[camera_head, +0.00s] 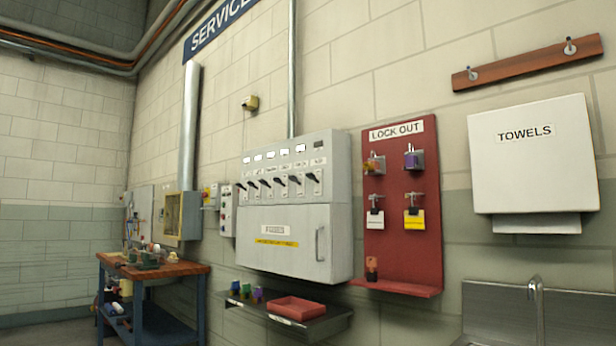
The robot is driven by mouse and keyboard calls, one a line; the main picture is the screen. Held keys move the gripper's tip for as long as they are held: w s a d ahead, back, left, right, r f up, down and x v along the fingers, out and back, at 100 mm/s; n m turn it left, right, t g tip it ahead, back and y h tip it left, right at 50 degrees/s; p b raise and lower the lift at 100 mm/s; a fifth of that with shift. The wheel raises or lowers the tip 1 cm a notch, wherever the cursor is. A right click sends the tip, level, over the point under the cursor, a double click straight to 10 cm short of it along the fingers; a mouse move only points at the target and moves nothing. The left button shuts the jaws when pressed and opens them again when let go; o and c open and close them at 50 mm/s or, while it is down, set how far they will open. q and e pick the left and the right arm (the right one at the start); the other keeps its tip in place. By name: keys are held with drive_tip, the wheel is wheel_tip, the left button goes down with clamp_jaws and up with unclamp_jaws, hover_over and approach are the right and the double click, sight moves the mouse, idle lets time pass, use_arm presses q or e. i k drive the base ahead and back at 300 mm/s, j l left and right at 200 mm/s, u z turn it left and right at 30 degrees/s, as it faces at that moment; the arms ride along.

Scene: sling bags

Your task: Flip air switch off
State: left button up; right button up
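A grey electrical cabinet (290,238) hangs on the wall in the middle of the head view. Its upper panel has a row of several black-handled switches (281,185) with small labels above and below them. The handles all sit at a similar slant. The labels are too small to read, so I cannot tell which one is the air switch or which position is off. Neither of my grippers shows in this view.
A red lock out board (402,240) with padlocks and tags is right of the cabinet. A shelf (325,322) with a red tray (296,308) juts out below. A towel dispenser (530,170) and sink tap (537,300) are at right, a workbench (185,268) at left.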

sight(310, 176)
drive_tip(key=i+j+z, duration=0.1)
drive_tip(key=j, duration=0.25)
drive_tip(key=i+j+z, duration=0.1)
drive_tip(key=i+j, duration=0.25)
drive_tip(key=i+j+z, duration=0.1)
drive_tip(key=j, duration=0.3)
drive_tip(key=i+j+z, duration=0.1)
drive_tip(key=i+j, duration=0.15)
drive_tip(key=j, duration=0.15)
drive_tip(key=i+j+z, duration=0.1)
drive_tip(key=j, duration=0.3)
drive_tip(key=i+j+z, duration=0.1)
drive_tip(key=j, duration=0.35)
drive_tip(key=i+j+z, duration=0.1)
drive_tip(key=i+j, duration=0.15)
drive_tip(key=j, duration=0.15)
drive_tip(key=i+j+z, duration=0.1)
drive_tip(key=j, duration=0.35)
